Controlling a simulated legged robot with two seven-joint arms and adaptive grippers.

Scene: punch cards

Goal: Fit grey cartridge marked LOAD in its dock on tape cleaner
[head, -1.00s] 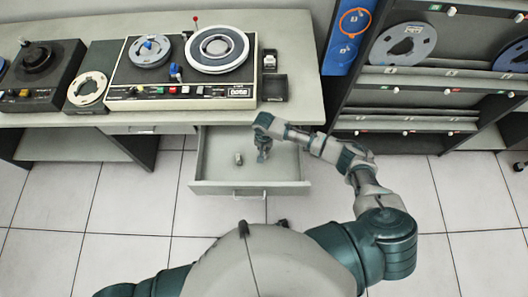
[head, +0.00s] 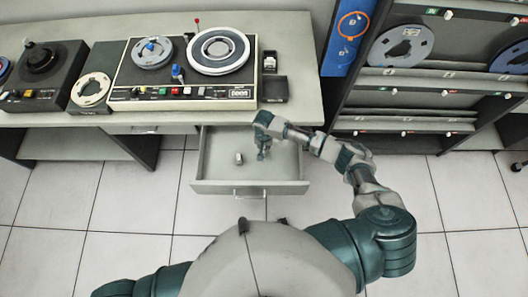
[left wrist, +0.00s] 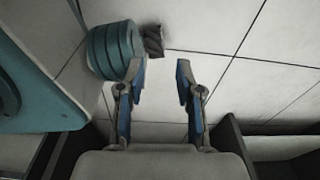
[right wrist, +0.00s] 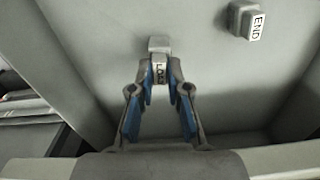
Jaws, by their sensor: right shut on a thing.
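The grey cartridge marked LOAD (right wrist: 159,45) is between the fingertips of my right gripper (right wrist: 160,72), which is shut on it inside the open drawer (head: 215,175). In the head view my right gripper (head: 262,153) hides most of the cartridge. A second grey cartridge, marked END (right wrist: 243,19), lies in the drawer to the left of it in the head view (head: 239,158). My left gripper (left wrist: 162,70) is open and empty over the floor, outside the head view. I cannot tell which machine on the desk is the tape cleaner, and I cannot make out its dock.
A two-reel tape machine (head: 190,103) stands on the desk (head: 300,107) above the drawer, with small dark trays (head: 275,88) at its right. A small reel unit (head: 92,90) and a dark unit (head: 40,80) stand further left. A tape rack (head: 400,100) stands right.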

